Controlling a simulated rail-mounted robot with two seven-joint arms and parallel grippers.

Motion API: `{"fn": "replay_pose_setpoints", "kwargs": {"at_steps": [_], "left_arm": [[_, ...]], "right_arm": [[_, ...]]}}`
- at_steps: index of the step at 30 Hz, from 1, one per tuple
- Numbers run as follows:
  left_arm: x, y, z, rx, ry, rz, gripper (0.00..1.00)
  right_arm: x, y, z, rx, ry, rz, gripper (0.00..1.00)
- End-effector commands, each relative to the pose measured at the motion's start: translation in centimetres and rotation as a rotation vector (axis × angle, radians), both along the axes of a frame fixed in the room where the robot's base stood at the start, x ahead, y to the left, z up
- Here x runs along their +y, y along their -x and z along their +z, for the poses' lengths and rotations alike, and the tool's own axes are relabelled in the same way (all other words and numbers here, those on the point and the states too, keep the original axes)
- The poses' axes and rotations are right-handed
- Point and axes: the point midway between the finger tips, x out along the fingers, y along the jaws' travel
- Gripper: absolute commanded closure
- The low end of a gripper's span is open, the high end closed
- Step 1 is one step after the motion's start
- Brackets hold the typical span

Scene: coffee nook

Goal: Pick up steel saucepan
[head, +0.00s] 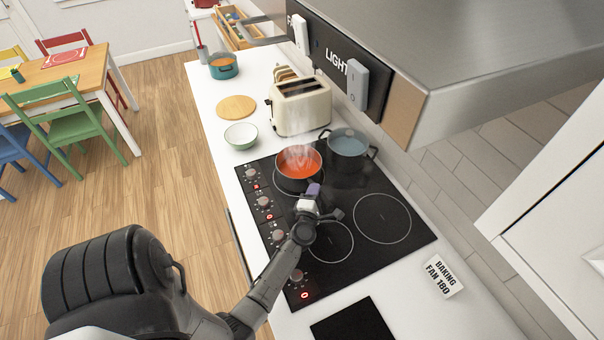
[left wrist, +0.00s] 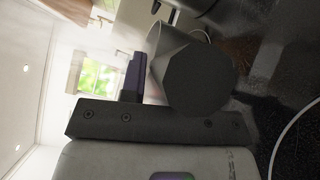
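A saucepan (head: 298,165) with steaming red contents stands on the hob's far left burner in the head view; I take it for the steel saucepan. Its near side and any handle there are partly hidden by my left gripper (head: 320,200). My left gripper is just in front of it, above the hob. In the left wrist view, a dark finger (left wrist: 132,76) stands beside a large dark faceted shape (left wrist: 200,78). I cannot tell whether that shape is a finger or a held handle, nor whether the gripper touches the pan. My right gripper is not in view.
A second pot (head: 347,146) with two handles stands close to the right, behind the saucepan. The near burners (head: 382,218) are bare. A toaster (head: 301,106), green bowl (head: 240,135) and round board (head: 236,107) occupy the counter beyond. A hood (head: 480,40) overhangs at upper right.

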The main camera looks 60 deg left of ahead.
Motion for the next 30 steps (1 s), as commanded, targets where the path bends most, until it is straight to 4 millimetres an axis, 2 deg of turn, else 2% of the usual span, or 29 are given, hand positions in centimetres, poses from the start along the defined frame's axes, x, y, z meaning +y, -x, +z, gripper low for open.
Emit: {"fn": "replay_pose_setpoints", "kwargs": {"at_steps": [1, 9, 30], "left_arm": [[0.0, 0.0, 0.0, 0.0, 0.0, 0.0, 0.76], [-0.01, 0.0, 0.0, 0.0, 0.0, 0.0, 1.0], [-0.03, -0.02, 0.01, 0.0, 0.0, -0.001, 1.0]], "right_arm": [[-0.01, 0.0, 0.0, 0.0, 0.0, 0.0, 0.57], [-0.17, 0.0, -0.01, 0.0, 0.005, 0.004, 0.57], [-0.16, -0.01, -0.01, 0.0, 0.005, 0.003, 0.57]]}}
